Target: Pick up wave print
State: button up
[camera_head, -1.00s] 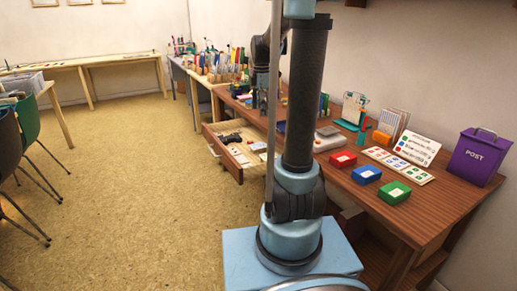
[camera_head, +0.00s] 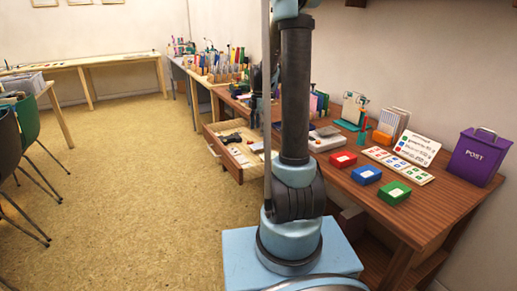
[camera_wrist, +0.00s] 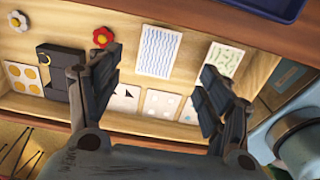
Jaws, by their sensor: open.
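The wave print (camera_wrist: 158,52), a white card with blue wavy lines, lies flat in the open wooden drawer, in the upper middle of the wrist view. My gripper (camera_wrist: 160,88) is open and empty. Its two dark fingers are spread to the lower left and lower right of the wave print, apart from it in the picture. The print is fully visible between and beyond the fingertips. In the head view the drawer (camera_head: 212,143) is pulled out, and my arm hides part of it.
Near the print lie a green-patterned card (camera_wrist: 222,62), a card with dark triangles (camera_wrist: 124,98), a dotted card (camera_wrist: 161,103), a yellow-dotted card (camera_wrist: 24,77), a dark box-like object (camera_wrist: 53,68) and red (camera_wrist: 103,37) and white flowers (camera_wrist: 17,21). The drawer walls surround them.

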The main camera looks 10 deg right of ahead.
aim_at(260, 145)
jog(key=shift+w+f, duration=0.2)
jog(key=shift+f, duration=3.3)
jog(key=shift+f, duration=0.25)
jog(key=c, duration=0.8)
